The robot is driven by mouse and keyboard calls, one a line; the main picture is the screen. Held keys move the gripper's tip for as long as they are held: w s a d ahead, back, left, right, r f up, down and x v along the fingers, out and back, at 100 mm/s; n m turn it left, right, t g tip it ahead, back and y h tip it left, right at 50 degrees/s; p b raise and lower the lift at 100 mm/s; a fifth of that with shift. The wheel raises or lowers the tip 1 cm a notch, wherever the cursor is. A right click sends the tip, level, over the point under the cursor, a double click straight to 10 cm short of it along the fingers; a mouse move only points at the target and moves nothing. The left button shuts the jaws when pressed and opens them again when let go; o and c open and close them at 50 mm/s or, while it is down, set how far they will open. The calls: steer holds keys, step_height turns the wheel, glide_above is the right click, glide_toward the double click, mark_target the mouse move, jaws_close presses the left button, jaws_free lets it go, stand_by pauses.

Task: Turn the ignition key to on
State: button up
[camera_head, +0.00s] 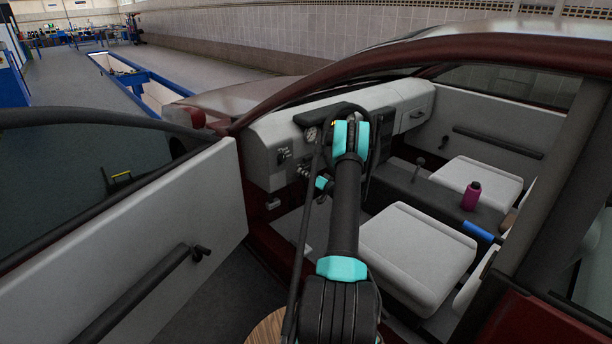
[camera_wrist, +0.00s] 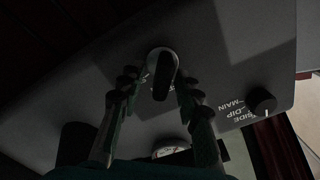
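In the wrist view, the dark ignition key (camera_wrist: 161,82) stands out from a pale round base on the grey dash panel. My gripper (camera_wrist: 157,88) has one finger on each side of the key, with gaps visible between fingers and key. It looks open and holds nothing; whether the tips reach the key's depth is hard to tell in the dim light. In the head view, my arm reaches through the open car door to the dashboard (camera_head: 268,132). The key and fingertips cannot be made out there.
A light knob (camera_wrist: 262,101) with SIDE, DIP and MAIN labels is right of the key. The steering wheel (camera_head: 375,150) is partly behind my arm. The open door (camera_head: 185,215) is on the left. A seat (camera_head: 415,250) holds the right, with a purple bottle (camera_head: 471,196) beyond.

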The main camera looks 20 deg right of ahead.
steer(key=shift+s, duration=0.1)
steer(key=v, duration=0.7)
steer(key=shift+s, duration=0.15)
steer(key=shift+d, duration=0.1)
steer(key=s+a+r+n+g+y, duration=0.15)
steer(key=a+r+g, duration=0.5)
steer(key=a, duration=0.65)
steer(key=s+a+r+n+g+h, duration=0.2)
steer(key=s+a+r, duration=0.4)
steer(key=s+a, duration=0.45)
steer(key=s+a+r+g+h, duration=0.1)
steer(key=s+a, duration=0.2)
steer(key=s, duration=0.6)
steer(key=s+a+g+h, duration=0.1)
steer(key=s+a+g, duration=0.15)
steer(key=s, duration=0.55)
steer(key=s+f+h, duration=0.1)
steer(key=s+h, duration=0.1)
steer(key=s, duration=0.6)
steer(key=s+d+f+h, duration=0.1)
steer(key=s, duration=0.7)
steer(key=shift+f+g+h, duration=0.35)
steer(key=shift+g, duration=0.05)
